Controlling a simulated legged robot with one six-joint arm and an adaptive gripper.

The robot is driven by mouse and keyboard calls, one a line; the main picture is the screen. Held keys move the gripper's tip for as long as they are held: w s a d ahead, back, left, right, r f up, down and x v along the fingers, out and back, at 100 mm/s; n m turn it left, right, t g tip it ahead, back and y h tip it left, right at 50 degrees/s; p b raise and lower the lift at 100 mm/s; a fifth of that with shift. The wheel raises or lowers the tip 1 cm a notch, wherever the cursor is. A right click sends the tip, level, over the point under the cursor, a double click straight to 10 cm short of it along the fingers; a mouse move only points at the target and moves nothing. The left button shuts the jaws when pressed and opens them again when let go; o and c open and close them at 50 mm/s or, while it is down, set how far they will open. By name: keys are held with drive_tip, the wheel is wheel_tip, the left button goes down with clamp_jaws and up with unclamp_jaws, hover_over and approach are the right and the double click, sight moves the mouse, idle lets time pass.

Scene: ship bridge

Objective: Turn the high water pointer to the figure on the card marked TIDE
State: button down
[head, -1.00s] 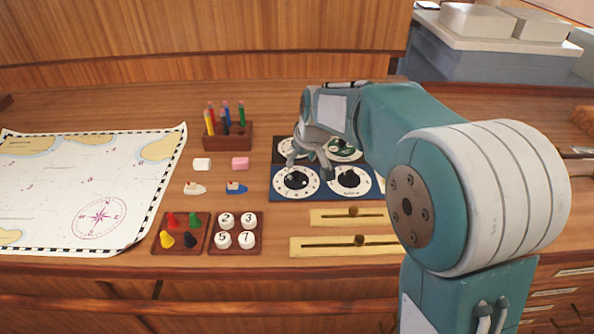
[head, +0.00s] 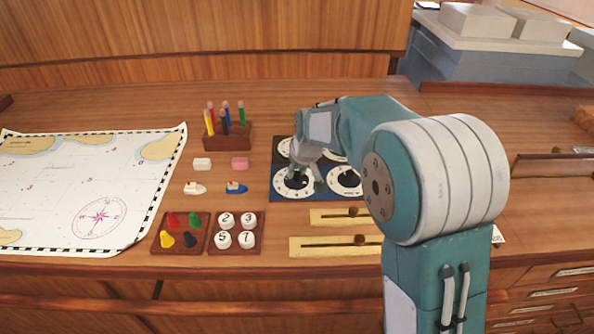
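A dark blue panel (head: 279,197) carries several round white dials in two rows. The lower-left dial (head: 288,193) and the lower-right dial (head: 345,190) each have a black pointer knob. The upper dials are partly covered by my gripper. Dial labels are too small to read, so I cannot tell which is high water. My gripper (head: 306,177) points down over the lower-left dial, its fingers apart on either side of that knob; contact is unclear. A small white card (head: 498,236) shows partly beside my arm at the right; its writing is not readable here.
Two brass sliders (head: 340,217) lie in front of the panel. To the left are a numbered-peg tray (head: 211,248), a coloured-pawn tray (head: 156,247), small boats, blocks, a pencil holder (head: 229,141) and a chart (head: 60,190). A raised wooden piece (head: 545,165) stands at right.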

drive_tip(key=shift+m, duration=0.4)
drive_tip(key=m+h, duration=0.1)
drive_tip(key=m, duration=0.1)
drive_tip(key=m+h, duration=0.1)
drive_tip(key=m, duration=0.2)
drive_tip(key=shift+s+a+f, duration=0.1)
drive_tip(key=shift+a, duration=0.1)
drive_tip(key=m+h, duration=0.1)
drive_tip(key=m, duration=0.2)
drive_tip(key=m+h, duration=0.1)
drive_tip(key=m, duration=0.1)
drive_tip(key=shift+a+m+g, duration=0.1)
drive_tip(key=shift+m+g, duration=0.2)
drive_tip(key=shift+m, duration=0.1)
drive_tip(key=shift+c, duration=2.2)
unclamp_jaws()
drive_tip(key=shift+a, duration=0.1)
